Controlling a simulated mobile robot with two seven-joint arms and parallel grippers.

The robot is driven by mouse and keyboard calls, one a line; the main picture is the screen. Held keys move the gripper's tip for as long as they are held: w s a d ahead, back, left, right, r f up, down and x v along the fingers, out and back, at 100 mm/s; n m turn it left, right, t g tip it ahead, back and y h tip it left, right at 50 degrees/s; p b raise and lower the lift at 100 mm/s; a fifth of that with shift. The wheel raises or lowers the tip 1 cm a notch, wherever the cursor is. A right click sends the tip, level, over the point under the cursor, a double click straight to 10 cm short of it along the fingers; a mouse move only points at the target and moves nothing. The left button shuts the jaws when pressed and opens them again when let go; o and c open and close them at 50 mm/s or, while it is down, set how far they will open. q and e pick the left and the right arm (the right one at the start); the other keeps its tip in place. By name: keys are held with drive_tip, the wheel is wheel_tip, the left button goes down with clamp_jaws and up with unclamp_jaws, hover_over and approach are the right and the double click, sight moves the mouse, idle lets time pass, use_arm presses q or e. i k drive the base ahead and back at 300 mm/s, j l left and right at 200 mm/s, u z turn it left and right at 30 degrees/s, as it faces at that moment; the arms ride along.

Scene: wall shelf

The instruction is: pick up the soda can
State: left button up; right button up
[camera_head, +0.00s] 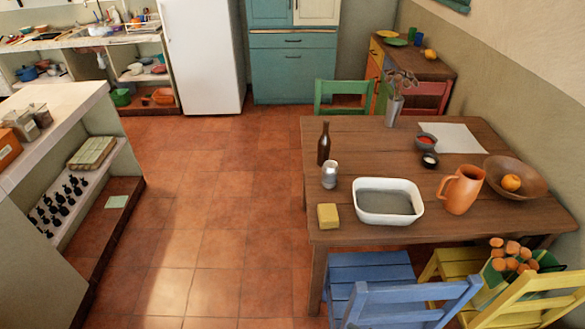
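A silver-grey can (329,175), likely the soda can, stands upright on the left part of the wooden table (345,145). It is just in front of a dark brown bottle (324,146) and to the left of a white rectangular dish (388,202). A yellow block (328,216) lies in front of it near the table's left edge. The can stands clear, with no gripper near it. Neither of my grippers shows in the head view.
An orange jug (461,190), a wooden bowl (517,176) with an orange fruit and small bowls stand further right on the table. Blue (400,302) and yellow chairs block the near side. A white shelf unit (75,190) stands at left. The tiled floor (205,215) between is clear.

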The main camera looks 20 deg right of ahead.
sight(330, 168)
drive_tip(key=i+j+u, duration=0.2)
drive_tip(key=i, duration=0.2)
drive_tip(key=i+j+u, duration=0.15)
drive_tip(key=i, duration=0.3)
drive_tip(key=i+j+u, duration=0.2)
drive_tip(key=i, duration=0.25)
drive_tip(key=i+z, duration=0.25)
drive_tip(key=i, duration=0.25)
drive_tip(key=i+j+z, duration=0.1)
drive_tip(key=i+z, duration=0.2)
drive_tip(key=i, duration=0.15)
drive_tip(key=i+j+z, duration=0.25)
drive_tip(key=i, duration=0.25)
drive_tip(key=i+z, duration=0.15)
drive_tip(key=z, duration=0.25)
drive_tip(key=i+z, duration=0.15)
drive_tip(key=z, duration=0.3)
drive_tip(key=i+z, duration=0.15)
drive_tip(key=z, duration=0.25)
drive_tip(key=i+j+z, duration=0.15)
drive_tip(key=z, duration=0.25)
drive_tip(key=i+z, duration=0.15)
drive_tip(key=z, duration=0.2)
drive_tip(key=i+j+z, duration=0.15)
drive_tip(key=z, duration=0.2)
drive_tip(key=i+j+z, duration=0.15)
drive_tip(key=z, duration=0.2)
